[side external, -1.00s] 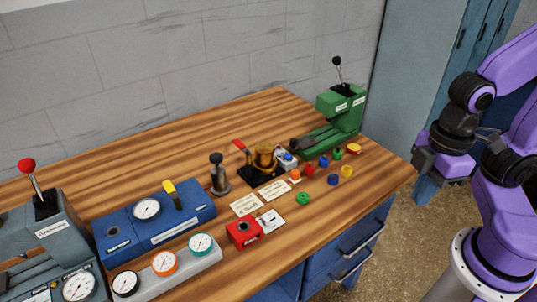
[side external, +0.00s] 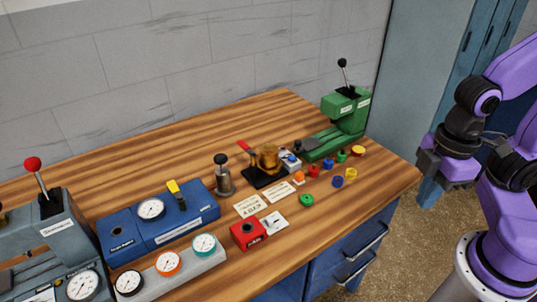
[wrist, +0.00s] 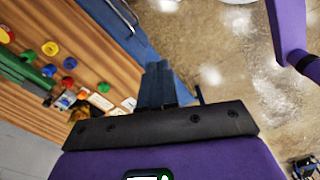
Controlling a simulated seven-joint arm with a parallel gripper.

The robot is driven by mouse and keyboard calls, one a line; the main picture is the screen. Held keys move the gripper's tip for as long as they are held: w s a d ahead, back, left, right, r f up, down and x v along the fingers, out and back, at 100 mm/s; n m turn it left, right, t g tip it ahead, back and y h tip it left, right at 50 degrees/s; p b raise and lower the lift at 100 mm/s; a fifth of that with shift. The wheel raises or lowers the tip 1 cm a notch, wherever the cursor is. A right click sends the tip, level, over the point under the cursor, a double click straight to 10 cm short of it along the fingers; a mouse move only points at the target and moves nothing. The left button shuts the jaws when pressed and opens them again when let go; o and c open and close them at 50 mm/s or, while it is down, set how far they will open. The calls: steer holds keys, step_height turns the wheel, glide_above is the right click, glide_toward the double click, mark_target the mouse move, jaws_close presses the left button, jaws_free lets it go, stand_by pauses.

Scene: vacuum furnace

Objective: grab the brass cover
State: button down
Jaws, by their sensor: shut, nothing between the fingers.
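The brass cover (side external: 268,157) appears as a gold, rounded piece upright on a small black base with a red handle (side external: 244,147), toward the right of the wooden bench. In the wrist view the brass piece is small and partly crowded by nearby objects at the left, so its outline is unclear. My gripper (side external: 427,168) is beyond the bench's right end, well apart from the brass cover. In the wrist view my gripper's fingers (wrist: 157,84) are together and empty, with floor and the bench's blue drawers behind them.
A green press (side external: 341,120) stands behind and right of the brass cover. Several small coloured rings and knobs lie in front of it. A black-topped metal plunger (side external: 223,175) and a blue gauge box (side external: 160,217) stand to the left. The back of the bench is clear.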

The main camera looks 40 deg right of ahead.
steer(key=shift+c, duration=1.3)
jaws_free()
steer(key=w+a+r+n, duration=0.1)
steer(key=w+a+r, duration=0.2)
steer(key=w+a, duration=0.5)
steer(key=n, duration=0.4)
glide_above(269, 149)
steer(key=f, duration=1.2)
steer(key=shift+w+d+f, duration=0.1)
steer(key=shift+d, duration=0.15)
steer(key=shift+a+f, duration=0.2)
steer(key=shift+f, duration=2.4)
